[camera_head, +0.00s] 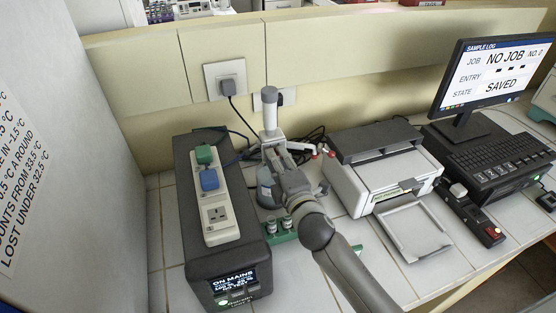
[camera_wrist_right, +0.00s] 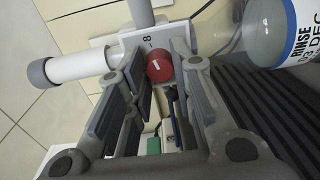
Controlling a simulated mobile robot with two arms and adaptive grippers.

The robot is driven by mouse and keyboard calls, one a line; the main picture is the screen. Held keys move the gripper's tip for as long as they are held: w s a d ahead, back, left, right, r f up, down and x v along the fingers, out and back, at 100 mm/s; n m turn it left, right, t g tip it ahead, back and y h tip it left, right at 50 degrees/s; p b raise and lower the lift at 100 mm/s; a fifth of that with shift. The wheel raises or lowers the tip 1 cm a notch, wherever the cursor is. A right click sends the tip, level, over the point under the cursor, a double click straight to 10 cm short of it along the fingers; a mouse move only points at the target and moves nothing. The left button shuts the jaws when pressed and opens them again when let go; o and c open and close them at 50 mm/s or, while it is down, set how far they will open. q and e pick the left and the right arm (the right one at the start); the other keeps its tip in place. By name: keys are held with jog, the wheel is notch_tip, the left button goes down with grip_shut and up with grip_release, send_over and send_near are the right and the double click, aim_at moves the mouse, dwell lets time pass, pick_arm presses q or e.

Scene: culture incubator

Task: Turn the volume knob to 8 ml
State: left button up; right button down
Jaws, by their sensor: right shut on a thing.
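The red volume knob (camera_wrist_right: 159,68) shows in the right wrist view, with a short white mark on its face. A printed 8 with a dash stands just above it on the white dispenser body (camera_wrist_right: 118,48). My right gripper (camera_wrist_right: 158,72) is shut on the knob, one finger on each side. In the head view the dispenser (camera_head: 270,115) rises as a white column with a grey top, and my right gripper (camera_head: 272,145) is at its front, hiding the knob. I cannot tell exactly where the knob's mark points. My left gripper is not in view.
A dark power unit (camera_head: 236,262) with a socket strip (camera_head: 216,215) stands left of my arm. A printer (camera_head: 375,165) stands to the right, then a monitor (camera_head: 490,75) reading "NO JOB". A rinse bottle (camera_wrist_right: 280,35) is close beside the gripper in the wrist view.

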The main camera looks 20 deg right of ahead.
jog(key=c, duration=1.3)
grip_release()
jog(key=shift+o, duration=0.2)
jog(key=s, duration=1.2)
jog(key=shift+d+r, duration=0.3)
